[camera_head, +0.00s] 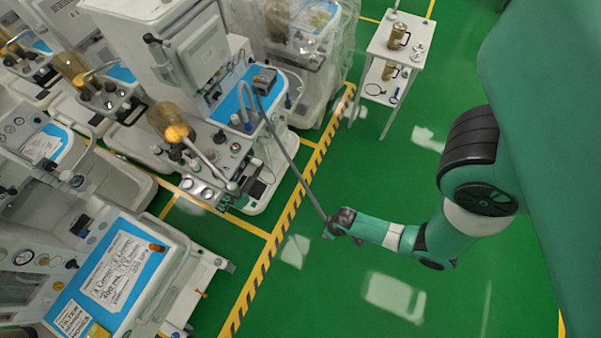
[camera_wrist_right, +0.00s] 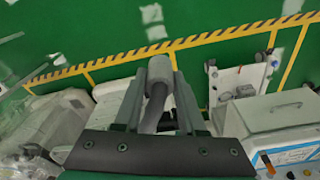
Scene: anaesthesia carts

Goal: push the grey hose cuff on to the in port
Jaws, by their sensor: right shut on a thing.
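The grey hose (camera_head: 290,155) runs from the top of the anaesthesia cart (camera_head: 232,150) down over the green floor to my right gripper (camera_head: 343,222). In the right wrist view my right gripper (camera_wrist_right: 158,78) is shut on the grey hose cuff (camera_wrist_right: 159,68), with the dark hose (camera_wrist_right: 154,108) trailing back between the fingers. The cuff is held above the floor, apart from the cart. Small fittings show on the cart's front, but I cannot tell which is the in port. My left gripper is not in view.
More carts crowd the left, one with a blue top and paper labels (camera_head: 117,268). A white trolley (camera_head: 394,42) with metal canisters stands at the back. A yellow and black floor stripe (camera_head: 285,215) runs beside the carts. The green floor around my right gripper is clear.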

